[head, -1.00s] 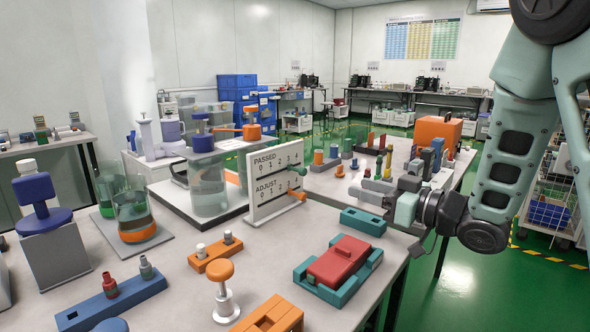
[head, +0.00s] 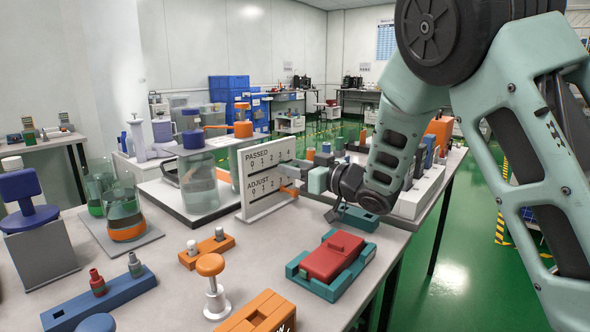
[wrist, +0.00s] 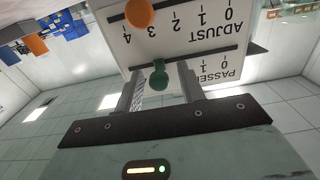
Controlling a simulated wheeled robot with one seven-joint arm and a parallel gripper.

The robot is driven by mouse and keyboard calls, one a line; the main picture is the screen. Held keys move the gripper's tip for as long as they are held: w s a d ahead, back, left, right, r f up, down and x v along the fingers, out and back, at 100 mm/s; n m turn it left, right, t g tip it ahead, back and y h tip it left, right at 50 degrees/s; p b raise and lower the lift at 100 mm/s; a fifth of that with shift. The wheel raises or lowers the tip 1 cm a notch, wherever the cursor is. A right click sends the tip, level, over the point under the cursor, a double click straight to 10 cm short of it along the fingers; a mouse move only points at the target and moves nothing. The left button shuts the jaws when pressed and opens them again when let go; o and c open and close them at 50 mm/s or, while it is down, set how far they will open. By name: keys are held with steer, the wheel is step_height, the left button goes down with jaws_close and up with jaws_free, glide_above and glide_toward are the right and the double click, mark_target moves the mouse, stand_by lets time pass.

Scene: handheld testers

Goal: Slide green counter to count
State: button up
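The white counter board (head: 247,206) stands upright on the table, with a PASSED row above an ADJUST row. In the wrist view the board (wrist: 200,45) is upside down. The green counter (wrist: 158,77) sticks out from the PASSED slot, between my two fingers, with a gap visible on both sides. My gripper (wrist: 160,80) is open around it. In the head view my gripper (head: 292,167) is at the board's right end and hides the green counter. The orange counter (wrist: 139,13) is on the ADJUST slot, also visible in the head view (head: 289,191). The numeral at the green counter is hidden.
A glass vessel with a blue cap (head: 201,185) stands just left of the board. A teal block (head: 356,219) and a red block in a teal tray (head: 331,257) lie in front, below my arm. An orange-topped plunger (head: 211,266) stands nearer.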

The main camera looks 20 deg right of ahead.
steer(key=shift+w, duration=0.15)
steer(key=shift+c, duration=0.3)
jaws_close()
steer(key=shift+s+a, duration=0.55)
steer(key=shift+a, duration=0.3)
steer(key=shift+s+a, duration=0.6)
steer(key=shift+a, duration=0.3)
steer(key=shift+s+a, duration=0.55)
steer(key=shift+a, duration=0.3)
steer(key=shift+o, duration=0.3)
jaws_free()
steer(key=shift+r, duration=0.1)
